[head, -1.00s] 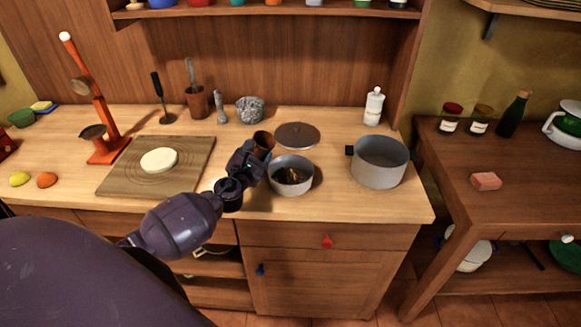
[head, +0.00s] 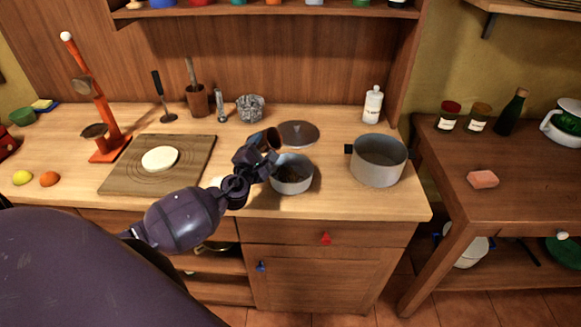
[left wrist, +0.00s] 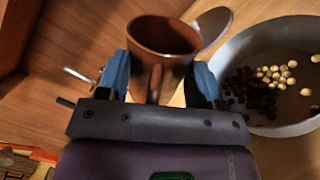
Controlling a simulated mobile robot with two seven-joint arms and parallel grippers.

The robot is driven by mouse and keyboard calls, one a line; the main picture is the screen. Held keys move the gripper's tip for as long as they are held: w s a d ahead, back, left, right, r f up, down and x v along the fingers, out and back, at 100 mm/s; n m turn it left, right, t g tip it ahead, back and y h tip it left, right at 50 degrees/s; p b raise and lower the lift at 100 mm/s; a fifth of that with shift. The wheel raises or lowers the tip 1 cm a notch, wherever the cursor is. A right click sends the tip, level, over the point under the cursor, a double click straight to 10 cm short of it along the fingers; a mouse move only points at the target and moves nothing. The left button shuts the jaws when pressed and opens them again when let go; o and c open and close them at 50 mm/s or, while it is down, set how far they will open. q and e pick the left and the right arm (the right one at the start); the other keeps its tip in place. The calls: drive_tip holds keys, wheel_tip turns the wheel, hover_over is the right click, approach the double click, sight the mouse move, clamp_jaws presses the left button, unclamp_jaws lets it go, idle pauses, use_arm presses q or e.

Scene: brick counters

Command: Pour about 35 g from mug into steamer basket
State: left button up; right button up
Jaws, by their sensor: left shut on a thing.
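The brown mug (head: 262,139) is held in my left gripper (head: 258,151), beside and above the left rim of a round light-grey container, which seems to be the steamer basket (head: 292,187). The mug leans toward the basket. In the left wrist view, the blue fingers of my left gripper (left wrist: 162,84) are shut on the mug (left wrist: 160,38), whose handle faces the wrist. Its visible inside is plain brown; its bottom is hidden. The basket (left wrist: 240,55) holds many dark and pale small pieces. My right gripper is not in view.
A grey pot (head: 378,165) stands right of the basket, and a round lid (head: 298,133) lies behind it. A wooden board (head: 125,180) with a pale disc (head: 160,159) lies to the left.

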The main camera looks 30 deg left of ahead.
use_arm(q)
drive_tip(key=shift+d+f+m, duration=0.1)
drive_tip(key=shift+f+m, duration=0.3)
drive_tip(key=shift+m, duration=0.2)
drive_tip(key=shift+r+m, duration=0.2)
drive_tip(key=shift+m, duration=0.3)
drive_tip(key=shift+d+r+m, duration=0.1)
drive_tip(key=shift+r+m, duration=0.05)
drive_tip(key=shift+m, duration=0.45)
drive_tip(key=shift+d+r+h+p, duration=0.25)
drive_tip(key=shift+d+h+p, duration=0.05)
drive_tip(key=shift+p, duration=0.3)
drive_tip(key=shift+w+d+m+p, duration=0.15)
drive_tip(key=shift+d+m+p, duration=0.1)
drive_tip(key=shift+m+p, duration=0.2)
drive_tip(key=shift+d+r+m+p, duration=0.1)
drive_tip(key=shift+d+m+p, duration=0.15)
drive_tip(key=shift+p, duration=0.1)
drive_tip(key=shift+d, duration=0.2)
drive_tip(key=shift+a+m, duration=0.1)
drive_tip(key=shift+m, duration=0.2)
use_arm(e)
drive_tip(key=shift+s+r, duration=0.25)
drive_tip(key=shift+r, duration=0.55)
use_arm(q)
drive_tip(key=shift+m+p, duration=0.3)
drive_tip(key=shift+p, duration=0.15)
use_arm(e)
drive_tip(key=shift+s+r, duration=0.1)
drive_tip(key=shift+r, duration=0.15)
